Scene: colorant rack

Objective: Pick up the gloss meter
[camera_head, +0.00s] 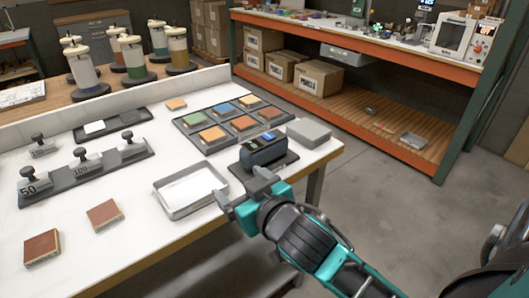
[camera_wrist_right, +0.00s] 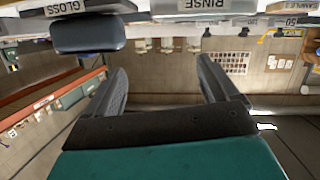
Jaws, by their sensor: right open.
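The gloss meter (camera_head: 263,149) is a dark blue-grey box with a small lit display, upright on a dark pad (camera_head: 283,163) near the table's front edge. In the right wrist view, its dark body (camera_wrist_right: 88,33) shows at the upper left, below a label reading GLOSS. My right gripper (camera_head: 243,188) is open and empty at the front table edge, just in front of the meter and to its lower left. In the right wrist view, the gripper's two fingers (camera_wrist_right: 162,72) are spread apart, with the meter outside the gap. My left gripper is out of view.
A shallow metal tray (camera_head: 172,211) lies left of the meter. A rack of coloured tiles (camera_head: 186,133) lies behind it and a grey block (camera_head: 309,131) to its right. Weights (camera_head: 84,164) and reddish tiles (camera_head: 105,216) are farther left. Open floor lies to the right.

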